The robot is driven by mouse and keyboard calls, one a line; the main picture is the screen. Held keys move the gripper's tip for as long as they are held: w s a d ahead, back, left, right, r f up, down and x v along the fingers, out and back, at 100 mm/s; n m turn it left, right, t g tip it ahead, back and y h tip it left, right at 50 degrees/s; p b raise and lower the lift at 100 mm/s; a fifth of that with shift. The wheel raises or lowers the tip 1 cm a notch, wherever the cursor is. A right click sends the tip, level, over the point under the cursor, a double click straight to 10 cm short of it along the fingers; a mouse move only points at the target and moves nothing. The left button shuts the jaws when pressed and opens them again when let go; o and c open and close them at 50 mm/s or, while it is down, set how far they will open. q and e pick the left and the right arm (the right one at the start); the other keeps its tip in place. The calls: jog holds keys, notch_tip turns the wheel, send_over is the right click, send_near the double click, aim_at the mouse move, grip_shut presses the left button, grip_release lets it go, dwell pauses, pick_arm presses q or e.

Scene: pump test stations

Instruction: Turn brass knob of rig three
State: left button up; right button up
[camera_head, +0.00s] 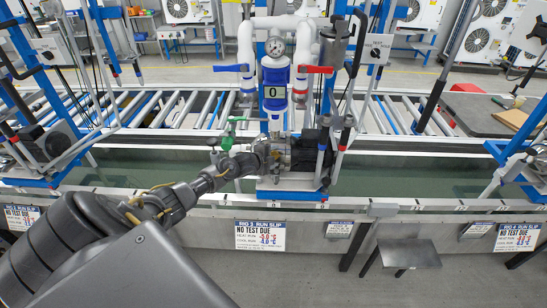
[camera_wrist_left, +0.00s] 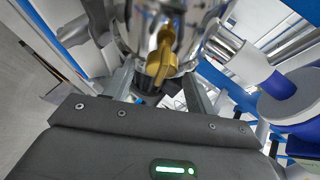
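The brass knob (camera_wrist_left: 162,58) shows in the left wrist view, on a shiny metal pump body (camera_wrist_left: 150,25). My left gripper (camera_wrist_left: 158,82) has its two grey fingers apart, with the knob at the gap between them and just beyond the tips. I cannot tell whether a finger touches it. In the head view my left gripper (camera_head: 264,152) reaches the lower left of the middle pump rig (camera_head: 273,85), at the metal pump body. The knob is hidden there by the gripper. My right gripper is in neither view.
The rig has a blue lever (camera_head: 230,68), a red lever (camera_head: 317,69), a green-handled valve (camera_head: 228,142) and a pressure gauge (camera_head: 275,47) near my arm. A run slip (camera_head: 260,235) hangs on the front rail below. Rollers (camera_head: 180,108) run behind. A small stool (camera_head: 405,252) stands in front.

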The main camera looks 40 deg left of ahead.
pick_arm(q)
jog(key=b+v, duration=0.2)
jog(key=v, duration=0.8)
jog(key=shift+s+r, duration=0.2)
jog(key=shift+s, duration=0.1)
dwell(0.4)
